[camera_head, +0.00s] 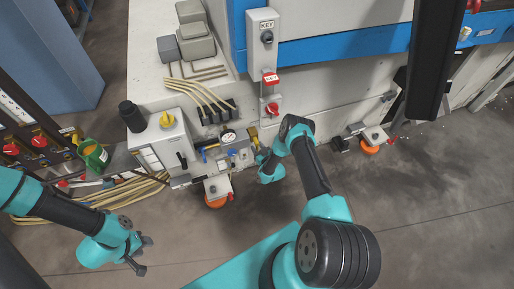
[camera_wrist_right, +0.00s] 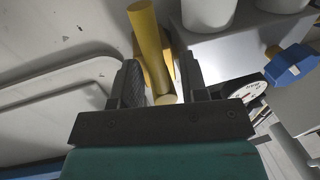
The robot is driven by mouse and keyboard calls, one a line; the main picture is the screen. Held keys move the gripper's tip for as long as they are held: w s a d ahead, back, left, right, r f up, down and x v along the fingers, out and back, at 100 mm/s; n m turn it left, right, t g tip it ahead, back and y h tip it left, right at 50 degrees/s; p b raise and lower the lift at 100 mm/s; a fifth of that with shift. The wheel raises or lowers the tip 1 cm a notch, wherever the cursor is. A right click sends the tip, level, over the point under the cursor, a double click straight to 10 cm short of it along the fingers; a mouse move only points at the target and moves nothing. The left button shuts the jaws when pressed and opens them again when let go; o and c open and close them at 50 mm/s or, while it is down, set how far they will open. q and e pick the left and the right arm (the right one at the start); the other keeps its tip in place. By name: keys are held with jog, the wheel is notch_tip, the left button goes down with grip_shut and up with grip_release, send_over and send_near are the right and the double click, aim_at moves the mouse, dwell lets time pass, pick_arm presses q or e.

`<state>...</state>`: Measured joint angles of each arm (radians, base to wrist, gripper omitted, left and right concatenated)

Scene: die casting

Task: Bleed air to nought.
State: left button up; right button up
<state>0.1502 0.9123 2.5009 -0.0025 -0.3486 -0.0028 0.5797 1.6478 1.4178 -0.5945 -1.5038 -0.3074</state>
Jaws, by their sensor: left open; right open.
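A yellow handle (camera_head: 253,137) stands at the right end of the fittings beside the round white gauge (camera_head: 228,136). My right gripper (camera_head: 259,157) is close to it, its tips partly hidden by the arm. In the right wrist view the yellow handle (camera_wrist_right: 148,40) lies between the two open fingers of my right gripper (camera_wrist_right: 158,82); I cannot tell whether they touch it. The gauge (camera_wrist_right: 250,92) is partly hidden there, with a blue knob (camera_wrist_right: 292,66) beside it. Its reading is too small to tell. My left gripper (camera_head: 146,255) is open and empty over the floor.
A grey control box (camera_head: 160,145) with a yellow knob (camera_head: 167,119) stands left of the gauge. A green container (camera_head: 92,152) is at the left. An orange-footed mount (camera_head: 216,201) stands below the fittings. The floor (camera_head: 430,190) at right is largely clear.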

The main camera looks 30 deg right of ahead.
jog(key=shift+w, duration=0.2)
grip_shut()
dwell(0.3)
